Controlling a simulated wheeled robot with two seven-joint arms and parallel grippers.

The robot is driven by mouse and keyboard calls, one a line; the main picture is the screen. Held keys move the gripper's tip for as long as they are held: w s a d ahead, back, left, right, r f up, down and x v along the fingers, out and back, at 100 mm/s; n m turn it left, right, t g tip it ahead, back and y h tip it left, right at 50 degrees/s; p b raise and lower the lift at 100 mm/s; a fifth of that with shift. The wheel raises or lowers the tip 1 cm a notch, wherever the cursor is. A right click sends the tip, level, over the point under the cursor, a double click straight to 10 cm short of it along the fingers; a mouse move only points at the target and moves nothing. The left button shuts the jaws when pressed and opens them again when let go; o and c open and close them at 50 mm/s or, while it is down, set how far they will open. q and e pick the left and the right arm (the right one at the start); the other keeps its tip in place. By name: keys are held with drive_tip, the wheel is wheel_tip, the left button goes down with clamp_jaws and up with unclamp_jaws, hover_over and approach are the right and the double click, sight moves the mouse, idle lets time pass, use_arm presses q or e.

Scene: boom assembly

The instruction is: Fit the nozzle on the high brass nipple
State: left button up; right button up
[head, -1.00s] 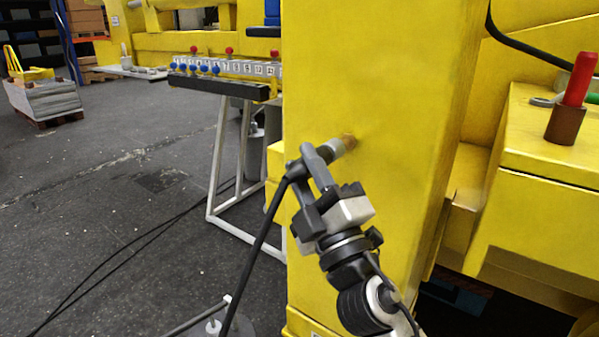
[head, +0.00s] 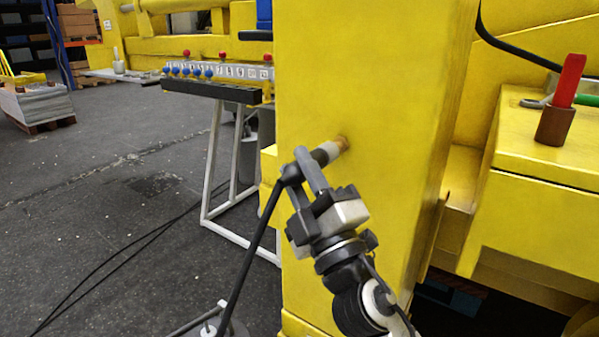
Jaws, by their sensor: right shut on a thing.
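The brass nipple (head: 343,143) sticks out of the front face of the yellow boom post (head: 375,75). The nozzle (head: 326,154) is a grey and black cylinder with a black hose (head: 252,245) hanging from its rear end. My right gripper (head: 304,172) is shut on the nozzle from below. The nozzle's pale front end is at the nipple and lines up with it. Most of the nipple is hidden, and I cannot tell how far the nozzle sits over it. My left gripper is not in view.
A rack with red and blue knobs (head: 218,72) stands on a white frame (head: 207,170) at the left. A red-handled tool stands in a brown holder (head: 555,125) on the yellow ledge at the right. Cables lie on the dark floor.

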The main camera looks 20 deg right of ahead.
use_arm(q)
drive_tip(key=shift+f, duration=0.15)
use_arm(e)
drive_tip(key=shift+w+d, duration=0.9)
drive_tip(key=shift+d, duration=0.25)
idle(0.9)
drive_tip(key=o, duration=1.2)
drive_tip(key=shift+c, duration=0.2)
drive_tip(key=shift+s+f+b, duration=0.25)
drive_tip(key=shift+f+b, duration=0.05)
drive_tip(key=shift+f, duration=0.05)
use_arm(q)
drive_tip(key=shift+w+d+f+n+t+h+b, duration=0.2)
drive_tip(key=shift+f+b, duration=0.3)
drive_tip(key=shift+b, duration=1.15)
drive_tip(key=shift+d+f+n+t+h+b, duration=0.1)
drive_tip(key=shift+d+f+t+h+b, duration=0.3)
drive_tip(key=shift+b, duration=1.2)
use_arm(e)
drive_tip(key=v, duration=1.5)
drive_tip(key=shift+s, duration=0.2)
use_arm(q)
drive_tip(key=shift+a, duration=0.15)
use_arm(e)
drive_tip(key=shift+d, duration=0.1)
